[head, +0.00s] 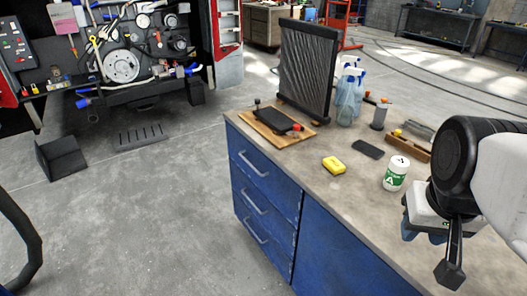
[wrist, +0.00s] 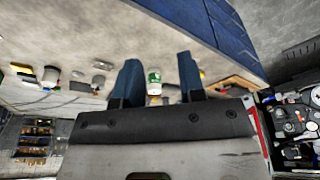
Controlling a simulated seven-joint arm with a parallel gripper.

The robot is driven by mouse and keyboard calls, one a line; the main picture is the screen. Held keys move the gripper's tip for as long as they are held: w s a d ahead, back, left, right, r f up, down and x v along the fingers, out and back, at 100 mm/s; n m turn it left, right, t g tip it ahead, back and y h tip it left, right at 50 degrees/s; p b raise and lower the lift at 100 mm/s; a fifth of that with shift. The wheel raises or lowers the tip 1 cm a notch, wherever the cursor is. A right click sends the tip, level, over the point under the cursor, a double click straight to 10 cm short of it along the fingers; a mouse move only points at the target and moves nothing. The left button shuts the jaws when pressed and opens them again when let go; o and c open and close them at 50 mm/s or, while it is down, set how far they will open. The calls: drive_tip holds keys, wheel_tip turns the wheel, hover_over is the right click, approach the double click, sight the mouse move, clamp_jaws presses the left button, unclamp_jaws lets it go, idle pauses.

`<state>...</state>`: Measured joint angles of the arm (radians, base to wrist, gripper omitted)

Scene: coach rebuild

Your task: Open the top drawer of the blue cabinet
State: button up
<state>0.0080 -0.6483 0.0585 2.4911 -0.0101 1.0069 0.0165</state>
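The blue cabinet (head: 350,256) stands in the middle of the head view under a worn worktop. Its left face has three stacked drawers with bar handles. The top drawer (head: 280,186) looks flush with the front, and its handle (head: 252,165) is in plain view. The cabinet's blue front (wrist: 190,22) also shows at the top of the wrist view. My gripper (head: 425,236) is above the worktop at the right, well away from the drawer handles. In the wrist view its blue fingers (wrist: 158,62) are spread apart with nothing between them.
The floor (head: 160,215) left of the drawers is clear. A dark block (head: 62,158) lies further left.

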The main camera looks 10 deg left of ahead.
drive_tip(key=w+a+r+n+h, duration=0.1)
drive_tip(key=w+r+h, duration=0.15)
drive_tip(key=w, duration=0.55)
drive_tip(key=w+a+r+n+h, duration=0.1)
drive_tip(key=w+r+n+h, duration=0.15)
drive_tip(key=w, duration=0.55)
drive_tip(key=w+a+r+n+t+h, duration=0.1)
drive_tip(key=w+a+t, duration=0.1)
drive_tip(key=w+a, duration=0.45)
drive_tip(key=w+a+n+t+h, duration=0.15)
drive_tip(key=w+a, duration=0.25)
drive_tip(key=w, duration=0.6)
drive_tip(key=w+a+f+n+t+y, duration=0.1)
drive_tip(key=w+a+f+n+t, duration=0.3)
drive_tip(key=a, duration=0.7)
drive_tip(key=w+a+r+n+t, duration=0.1)
drive_tip(key=w+a+t, duration=0.1)
drive_tip(key=w+a, duration=0.75)
drive_tip(key=w+a+f+n+t+y, duration=0.1)
drive_tip(key=w+a+f+n+t, duration=0.15)
drive_tip(key=a, duration=1.05)
approach(250, 165)
drive_tip(key=w, duration=0.1)
drive_tip(key=w+f, duration=0.1)
drive_tip(key=shift+w+d+m, duration=0.3)
drive_tip(key=shift+d+m, duration=0.05)
drive_tip(key=shift+w, duration=0.1)
drive_tip(key=shift+x, duration=3.8)
